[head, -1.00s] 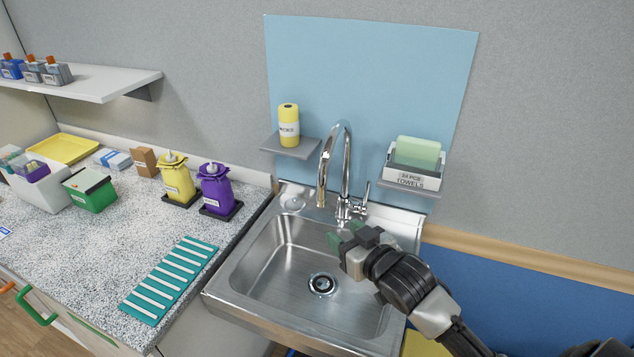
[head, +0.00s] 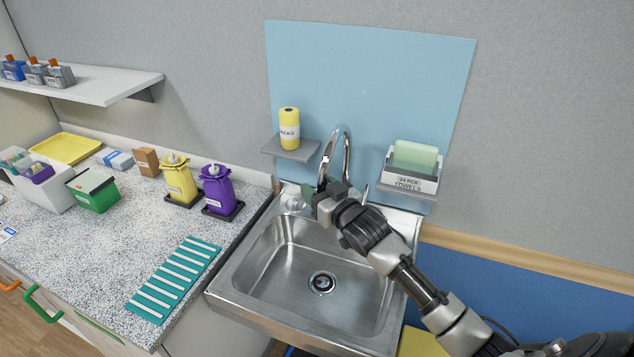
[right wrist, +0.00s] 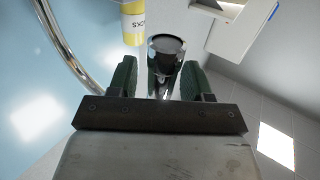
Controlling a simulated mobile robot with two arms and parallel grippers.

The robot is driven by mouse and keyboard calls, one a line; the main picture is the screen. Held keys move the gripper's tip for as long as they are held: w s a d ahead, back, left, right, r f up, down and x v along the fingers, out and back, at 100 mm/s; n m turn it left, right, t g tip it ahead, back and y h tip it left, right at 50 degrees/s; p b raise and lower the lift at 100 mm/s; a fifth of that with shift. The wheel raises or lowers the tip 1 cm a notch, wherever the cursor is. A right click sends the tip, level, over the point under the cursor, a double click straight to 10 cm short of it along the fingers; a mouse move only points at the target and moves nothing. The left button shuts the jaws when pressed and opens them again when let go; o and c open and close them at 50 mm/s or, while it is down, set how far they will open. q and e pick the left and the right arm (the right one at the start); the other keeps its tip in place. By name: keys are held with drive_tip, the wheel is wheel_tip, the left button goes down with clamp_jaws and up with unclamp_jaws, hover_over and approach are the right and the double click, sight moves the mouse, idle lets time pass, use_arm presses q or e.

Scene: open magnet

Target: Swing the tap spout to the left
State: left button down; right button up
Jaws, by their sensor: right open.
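The chrome tap spout (head: 347,150) arches up behind the sink, its downturned end pointing toward the front left. My right gripper (head: 314,191) is at the spout's lower end and hides part of it and much of the tap's base. In the right wrist view the green fingers of my right gripper (right wrist: 160,80) stand apart, one on each side of the spout's round dark outlet (right wrist: 166,44). I cannot tell whether either finger touches it. The spout's curved pipe (right wrist: 62,45) shows at the left there. My left gripper is not in view.
The steel sink (head: 270,265) lies below. A yellow bottle (head: 289,130) stands on a small shelf (head: 292,150) left of the tap. A towel box (head: 408,176) sits on another shelf at right. Purple (head: 216,190) and yellow (head: 179,179) dispensers stand on the counter.

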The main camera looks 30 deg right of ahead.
drive_tip(key=shift+w+a, duration=0.1)
drive_tip(key=shift+w, duration=0.25)
drive_tip(key=shift+c, duration=0.3)
clamp_jaws()
